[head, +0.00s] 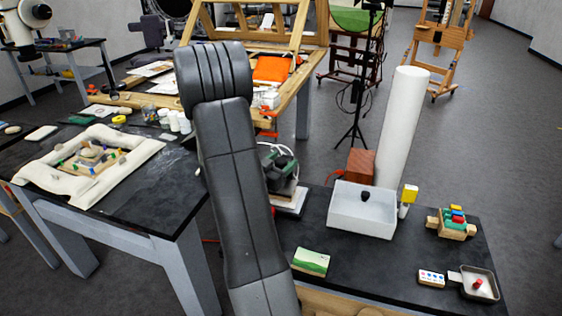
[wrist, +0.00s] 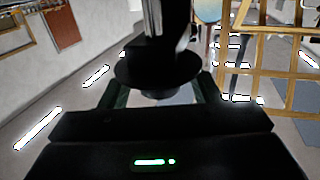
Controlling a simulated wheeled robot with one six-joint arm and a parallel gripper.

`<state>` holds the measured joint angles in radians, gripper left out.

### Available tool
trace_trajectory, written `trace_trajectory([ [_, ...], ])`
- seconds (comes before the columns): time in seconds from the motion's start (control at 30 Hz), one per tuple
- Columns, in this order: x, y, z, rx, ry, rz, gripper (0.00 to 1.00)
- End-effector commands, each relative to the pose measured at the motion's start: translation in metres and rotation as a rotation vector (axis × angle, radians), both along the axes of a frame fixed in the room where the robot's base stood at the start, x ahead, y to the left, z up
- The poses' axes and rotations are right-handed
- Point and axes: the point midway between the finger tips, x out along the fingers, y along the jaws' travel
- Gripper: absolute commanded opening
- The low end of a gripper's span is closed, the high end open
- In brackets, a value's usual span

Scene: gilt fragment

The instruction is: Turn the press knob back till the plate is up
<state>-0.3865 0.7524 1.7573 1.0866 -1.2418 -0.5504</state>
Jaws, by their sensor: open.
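The press (head: 290,203) stands on the dark bench just right of my arm in the head view. Its pale base shows, and dark parts sit above it. My arm hides its left side. In the wrist view a dark round disc on a shiny upright shaft, seemingly the press knob (wrist: 157,75), fills the middle. My gripper (wrist: 160,95) is open, with one finger on each side of the disc. I cannot tell whether the fingers touch it. The press plate cannot be made out. In the head view my gripper is not clearly seen behind my arm.
Right of the press stand a white open box (head: 360,218), a reddish-brown block (head: 360,165) and a tall white cylinder (head: 403,125).

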Motion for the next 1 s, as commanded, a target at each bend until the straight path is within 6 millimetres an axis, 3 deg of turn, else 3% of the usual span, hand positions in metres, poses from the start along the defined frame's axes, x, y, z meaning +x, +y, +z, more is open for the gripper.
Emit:
trace_trajectory([
  [0.1,-0.0001,0.0001,0.0,0.0,0.0,0.0,0.57],
  [0.33,-0.0002,0.0002,0.0001,0.0,0.0,0.0,0.13],
  [0.67,-0.0007,-0.0003,-0.0019,0.0,-0.001,0.039,0.13],
  [1.0,-0.0014,-0.0016,-0.006,0.0,-0.004,0.24,0.13],
])
